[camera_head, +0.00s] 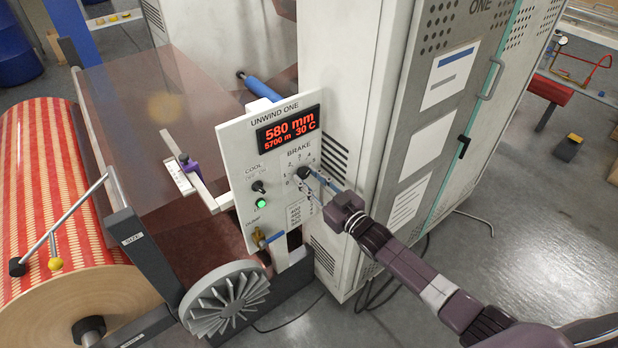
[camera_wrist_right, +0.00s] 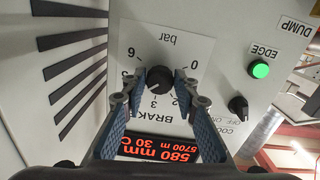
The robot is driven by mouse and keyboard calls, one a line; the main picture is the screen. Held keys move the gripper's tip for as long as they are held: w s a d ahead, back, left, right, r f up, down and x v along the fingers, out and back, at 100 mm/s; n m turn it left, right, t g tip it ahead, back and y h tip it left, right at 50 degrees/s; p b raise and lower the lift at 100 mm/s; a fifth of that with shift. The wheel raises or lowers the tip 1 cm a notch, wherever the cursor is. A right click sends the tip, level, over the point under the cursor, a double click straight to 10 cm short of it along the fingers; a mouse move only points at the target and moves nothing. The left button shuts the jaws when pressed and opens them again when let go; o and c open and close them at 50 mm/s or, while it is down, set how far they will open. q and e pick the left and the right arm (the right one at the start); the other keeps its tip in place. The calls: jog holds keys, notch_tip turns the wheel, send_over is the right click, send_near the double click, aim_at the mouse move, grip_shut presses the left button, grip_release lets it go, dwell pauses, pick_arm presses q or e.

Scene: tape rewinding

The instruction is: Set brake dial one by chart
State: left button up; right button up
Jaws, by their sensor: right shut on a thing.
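The brake dial is a dark round knob (camera_head: 304,173) on the white UNWIND ONE panel (camera_head: 240,165). The wrist view shows it upside down, as a black knob (camera_wrist_right: 159,79) on a white scale plate marked 0 to 6 bar. My right gripper (camera_head: 312,176) is shut on the knob, its blue-padded fingers on either side of it in the wrist view (camera_wrist_right: 160,90). The fingers partly hide the scale; I cannot read the setting surely. A small printed chart (camera_head: 297,213) sits below the dial, too small to read. The red display (camera_head: 288,128) reads 580 mm, 5700 m, 30 C. My left gripper is not in view.
A green-lit button (camera_head: 261,203) and a black cool switch (camera_head: 258,186) sit left of the dial. A grey handwheel (camera_head: 228,300) and a red-striped roll (camera_head: 50,180) stand left. A tall cabinet (camera_head: 350,120) stands behind my right arm.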

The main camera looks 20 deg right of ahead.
jog(key=m, duration=0.6)
jog(key=shift+s+a+f, duration=0.1)
jog(key=shift+f, duration=0.05)
dwell(0.4)
jog(key=o, duration=1.1)
jog(key=shift+o, duration=0.2)
jog(key=v, duration=1.2)
